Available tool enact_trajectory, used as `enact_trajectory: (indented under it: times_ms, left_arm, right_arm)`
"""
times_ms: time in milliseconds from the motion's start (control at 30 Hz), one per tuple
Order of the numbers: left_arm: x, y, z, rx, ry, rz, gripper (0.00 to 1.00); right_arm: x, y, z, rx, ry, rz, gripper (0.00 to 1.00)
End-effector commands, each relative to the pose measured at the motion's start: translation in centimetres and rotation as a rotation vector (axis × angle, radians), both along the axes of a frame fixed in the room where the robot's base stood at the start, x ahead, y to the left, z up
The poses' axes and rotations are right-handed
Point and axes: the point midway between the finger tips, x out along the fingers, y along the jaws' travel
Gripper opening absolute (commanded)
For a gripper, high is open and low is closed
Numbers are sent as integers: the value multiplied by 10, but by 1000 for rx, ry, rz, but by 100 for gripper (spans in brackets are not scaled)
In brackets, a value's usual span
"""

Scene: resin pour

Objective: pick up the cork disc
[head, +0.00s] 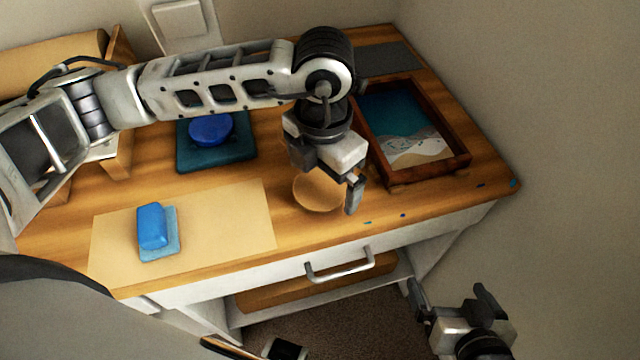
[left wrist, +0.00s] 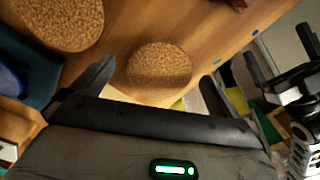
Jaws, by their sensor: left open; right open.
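A round tan cork disc (head: 318,193) lies flat on the wooden desk near its front edge. My left gripper (head: 328,182) is open above it, pointing down, and covers part of it in the head view. My right gripper (head: 453,302) is open and empty, low in front of the desk.
A wooden tray (head: 462,161) with a blue and sand picture stands right of the left gripper. A dark teal mat (head: 240,152) bears a blue round thing (head: 210,129). A blue block (head: 152,226) lies on a light blue pad on a paper sheet (head: 235,225). A drawer handle (head: 342,271) juts out in front.

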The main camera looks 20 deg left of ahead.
Motion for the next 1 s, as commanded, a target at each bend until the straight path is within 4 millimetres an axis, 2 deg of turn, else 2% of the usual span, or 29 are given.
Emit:
enact_trajectory:
  times_ms: [800, 833, 1000]
  left_arm:
    - [0, 0, -4, 0, -1, 0, 100]
    - [0, 0, -4, 0, -1, 0, 97]
    - [0, 0, -4, 0, -1, 0, 53]
  right_arm:
    - [1, 0, -7, 0, -3, 2, 100]
    - [1, 0, -7, 0, -3, 2, 100]
    - [1, 0, -7, 0, -3, 2, 100]
